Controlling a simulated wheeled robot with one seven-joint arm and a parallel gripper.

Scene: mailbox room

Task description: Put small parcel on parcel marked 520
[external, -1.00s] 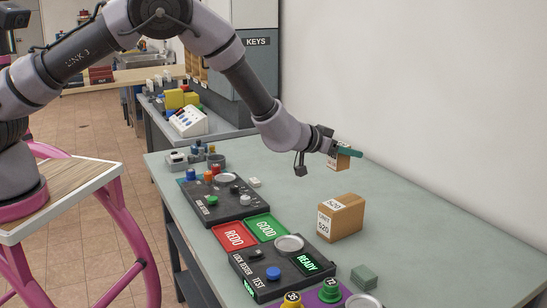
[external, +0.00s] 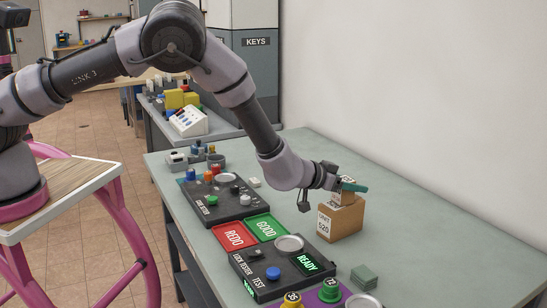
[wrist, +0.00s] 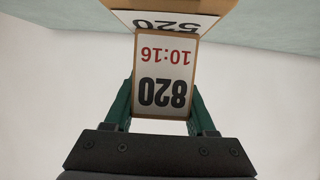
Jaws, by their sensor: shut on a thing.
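The parcel marked 520 (external: 347,222) is a brown cardboard box with a white UNIT 520 label, standing on the grey-green table. My gripper (external: 351,186) is shut on the small parcel (external: 343,198), at the top of the 520 parcel. In the wrist view the small parcel (wrist: 162,82) sits between the green fingers (wrist: 160,103), its label reading 820 and 10:16 upside down. The edge of the 520 parcel (wrist: 195,5) shows just beyond it. Whether the small parcel touches the 520 parcel's top, I cannot tell.
A red REDO tray (external: 234,236), a green GOOD tray (external: 265,227) and a lock tester (external: 284,270) lie left of the parcels. A small green block (external: 364,276) is in front. The table is clear behind and right.

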